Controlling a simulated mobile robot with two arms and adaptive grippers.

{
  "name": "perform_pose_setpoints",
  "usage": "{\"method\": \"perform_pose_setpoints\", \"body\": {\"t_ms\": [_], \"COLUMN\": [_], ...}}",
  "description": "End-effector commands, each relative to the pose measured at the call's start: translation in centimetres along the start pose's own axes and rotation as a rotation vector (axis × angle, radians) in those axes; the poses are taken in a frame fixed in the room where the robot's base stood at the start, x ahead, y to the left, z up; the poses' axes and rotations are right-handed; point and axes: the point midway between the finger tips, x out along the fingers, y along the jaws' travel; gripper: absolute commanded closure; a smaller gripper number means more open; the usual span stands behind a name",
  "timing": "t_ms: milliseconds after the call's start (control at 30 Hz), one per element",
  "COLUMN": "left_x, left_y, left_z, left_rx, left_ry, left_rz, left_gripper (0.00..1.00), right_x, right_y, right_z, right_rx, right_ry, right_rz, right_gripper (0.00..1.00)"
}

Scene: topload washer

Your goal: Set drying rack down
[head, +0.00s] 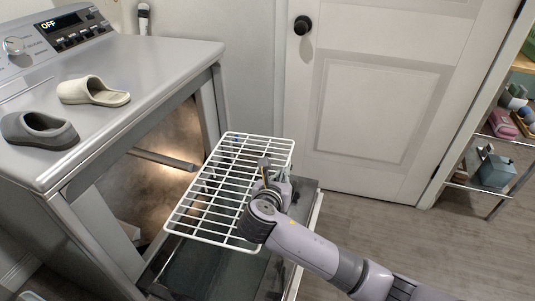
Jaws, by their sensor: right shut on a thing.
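The drying rack (207,203) is a white wire grid in the middle of the head view. It is held above the opened door (200,270) of the grey appliance. My right gripper (265,172) is shut on the rack near its right edge, with its arm coming in from the lower right. My wrist hides part of the rack's right side. I cannot tell whether the rack touches the door below it. My left gripper is not in view.
The grey appliance (150,60) stands at the left with its front open. A grey slipper (38,129) and a cream slipper (92,91) lie on its top. A white door (375,110) is behind. A shelf (480,187) with small items stands at right. The floor (400,235) between is clear.

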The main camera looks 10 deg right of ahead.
Motion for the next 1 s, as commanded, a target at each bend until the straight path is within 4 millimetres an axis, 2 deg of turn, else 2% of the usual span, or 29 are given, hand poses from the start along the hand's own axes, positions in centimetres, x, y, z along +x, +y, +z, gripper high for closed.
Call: {"method": "perform_pose_setpoints", "body": {"t_ms": [200,267,367,500,600,700,867,1000], "left_x": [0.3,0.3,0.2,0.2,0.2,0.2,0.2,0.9], "left_y": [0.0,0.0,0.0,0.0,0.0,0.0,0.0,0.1], "left_z": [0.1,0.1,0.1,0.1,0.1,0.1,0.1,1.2], "left_rx": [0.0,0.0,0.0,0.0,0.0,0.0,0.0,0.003], "left_ry": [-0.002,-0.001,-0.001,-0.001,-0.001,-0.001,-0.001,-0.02], "left_rz": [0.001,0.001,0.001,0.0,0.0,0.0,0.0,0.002], "left_gripper": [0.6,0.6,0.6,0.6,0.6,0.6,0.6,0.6], "right_x": [-0.2,-0.3,-1.1,-3.8,-6.3,-8.8,-12.7,-13.8], "right_y": [-0.2,-0.6,-1.4,-2.7,-3.5,-4.3,-5.6,-5.3], "right_z": [1.4,2.6,5.6,10.3,12.6,14.2,15.4,17.5], "right_rx": [0.001,-0.005,-0.027,-0.077,-0.115,-0.151,-0.199,-0.199], "right_ry": [-0.008,-0.012,-0.019,-0.026,-0.027,-0.029,-0.029,-0.023], "right_rz": [0.013,0.029,0.08,0.198,0.284,0.365,0.478,0.49], "right_gripper": [1.0,1.0,1.0,1.0,1.0,1.0,1.0,1.0]}}
